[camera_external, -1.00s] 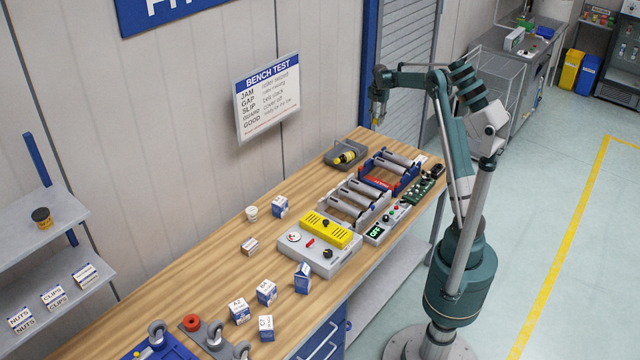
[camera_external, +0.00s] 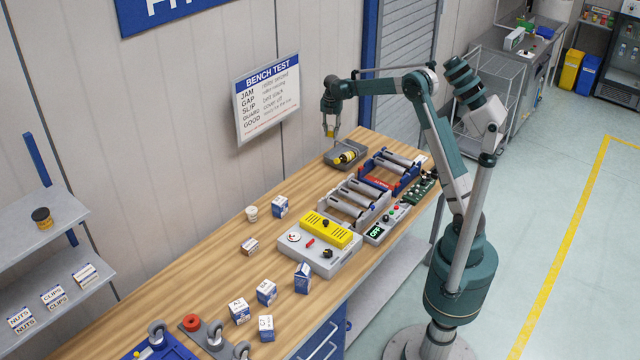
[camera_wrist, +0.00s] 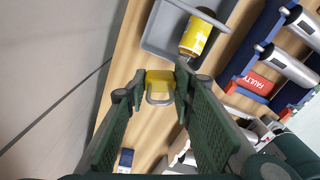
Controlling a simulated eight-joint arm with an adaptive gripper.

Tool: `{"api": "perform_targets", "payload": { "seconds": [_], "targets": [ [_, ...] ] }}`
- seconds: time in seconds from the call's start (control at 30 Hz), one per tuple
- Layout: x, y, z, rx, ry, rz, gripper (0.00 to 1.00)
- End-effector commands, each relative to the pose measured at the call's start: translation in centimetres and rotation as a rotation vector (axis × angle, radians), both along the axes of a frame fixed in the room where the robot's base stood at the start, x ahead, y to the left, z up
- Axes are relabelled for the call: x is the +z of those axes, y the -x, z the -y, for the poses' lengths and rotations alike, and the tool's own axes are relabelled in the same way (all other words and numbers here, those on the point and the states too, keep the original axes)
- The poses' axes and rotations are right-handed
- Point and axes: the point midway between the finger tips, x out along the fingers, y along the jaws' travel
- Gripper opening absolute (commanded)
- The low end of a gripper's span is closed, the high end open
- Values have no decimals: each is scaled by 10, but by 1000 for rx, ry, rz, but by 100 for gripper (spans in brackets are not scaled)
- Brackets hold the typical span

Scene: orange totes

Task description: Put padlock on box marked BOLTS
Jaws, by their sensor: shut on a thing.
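My gripper (camera_external: 330,127) is shut on a yellow padlock (camera_wrist: 160,78), with its grey shackle showing between the fingers in the wrist view. In the external view the padlock (camera_external: 329,132) hangs in the air above the far end of the wooden bench, near the grey tray. I cannot read BOLTS on any box. A small striped box (camera_external: 249,246) lies on the bench, its label too small to read. On the lower shelf are boxes marked NUTS (camera_external: 20,319) and CLIPS (camera_external: 54,296), and a third box (camera_external: 85,275) with unreadable lettering.
A grey tray (camera_external: 358,164) holds a yellow and black object. The bench's wall side is mostly clear.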

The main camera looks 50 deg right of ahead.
Motion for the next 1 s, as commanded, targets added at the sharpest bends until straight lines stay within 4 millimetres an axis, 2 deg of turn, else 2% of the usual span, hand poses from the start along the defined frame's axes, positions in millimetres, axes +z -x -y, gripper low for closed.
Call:
{"api": "perform_targets", "payload": {
  "seconds": [0.03,0.5,1.0],
  "targets": [
    [1,-5,-18,19,0,0,12],
    [1,-32,-171,173,0,0,12],
    [1,-33,-337,337,0,0,12]
  ]
}}
